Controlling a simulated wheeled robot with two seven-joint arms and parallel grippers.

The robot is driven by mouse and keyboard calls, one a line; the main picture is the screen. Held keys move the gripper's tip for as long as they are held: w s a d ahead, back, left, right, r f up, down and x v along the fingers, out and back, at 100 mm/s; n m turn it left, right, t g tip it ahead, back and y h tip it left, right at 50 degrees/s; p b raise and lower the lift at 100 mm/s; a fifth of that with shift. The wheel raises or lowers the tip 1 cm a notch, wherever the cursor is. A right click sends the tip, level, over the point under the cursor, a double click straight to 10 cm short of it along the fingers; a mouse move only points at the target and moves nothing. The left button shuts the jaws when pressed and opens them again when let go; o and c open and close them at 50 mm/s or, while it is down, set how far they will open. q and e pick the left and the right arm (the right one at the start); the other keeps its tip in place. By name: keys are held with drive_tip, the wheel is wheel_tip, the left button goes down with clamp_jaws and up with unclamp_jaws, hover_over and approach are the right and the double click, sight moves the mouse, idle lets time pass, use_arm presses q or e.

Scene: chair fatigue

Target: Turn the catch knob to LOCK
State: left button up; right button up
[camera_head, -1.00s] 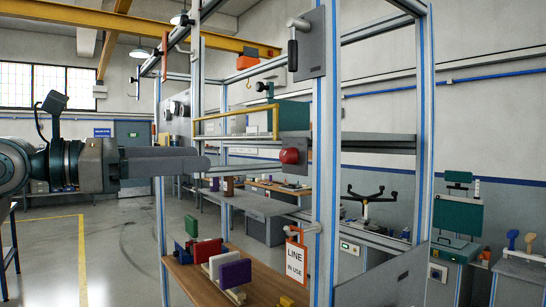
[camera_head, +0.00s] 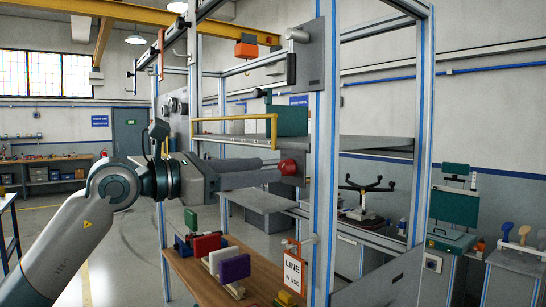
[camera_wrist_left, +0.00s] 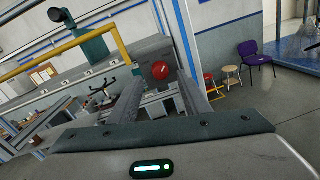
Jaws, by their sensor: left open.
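A red round knob (camera_head: 288,168), apparently the catch knob, sits on a grey block fixed to the frame's upright post. It also shows in the left wrist view as a red disc (camera_wrist_left: 160,69) on the grey block. I cannot read any LOCK mark on it. My left gripper (camera_head: 268,169) reaches in from the left, fingers pointing at the knob, with the tips close to it in the picture. In the left wrist view its fingers (camera_wrist_left: 159,88) are apart with nothing between them, and the knob appears beyond the tips. I cannot tell whether they touch it. My right gripper is out of view.
A yellow rail (camera_head: 235,118) and a grey shelf pass above my left gripper. The blue-edged post (camera_head: 322,200) stands right of the knob. Below are a wooden bench (camera_head: 195,270) with coloured blocks and a hanging "LINE IN USE" sign (camera_head: 292,275).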

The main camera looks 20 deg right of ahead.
sight(281, 168)
use_arm(q)
drive_tip(key=shift+p+x, duration=0.7)
drive_tip(key=shift+x, duration=1.3)
drive_tip(key=c, duration=1)
